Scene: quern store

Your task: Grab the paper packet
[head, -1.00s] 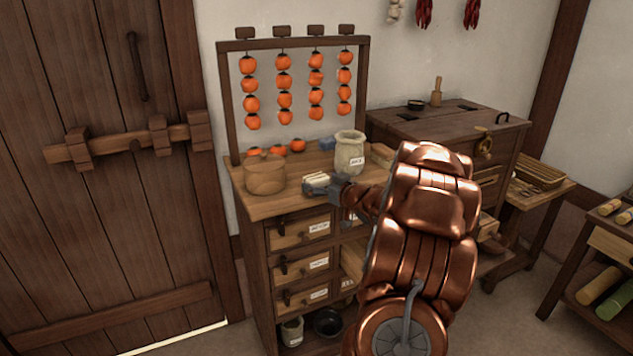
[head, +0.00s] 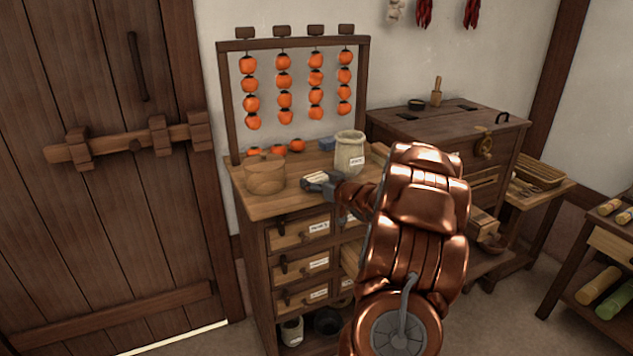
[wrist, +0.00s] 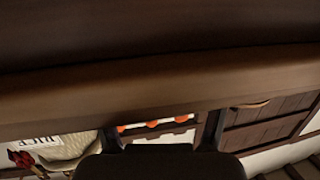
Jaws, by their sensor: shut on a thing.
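The paper packet (head: 317,177) is a small cream shape on or just above the cabinet top, between the round wooden box and the jar in the head view. My gripper (head: 319,181) is shut on it, with dark grey fingers on its near side covering much of it. I cannot tell whether the packet is clear of the wood. In the wrist view the dark fingers of my gripper (wrist: 163,145) stand at the bottom; the packet cannot be made out there.
The cabinet top (head: 285,203) also bears a round wooden box (head: 265,176) at left, a labelled jar (head: 349,155) close at right, loose persimmons (head: 275,147) and a blue block (head: 327,144) behind. A frame of hanging persimmons (head: 363,85) rises at the back.

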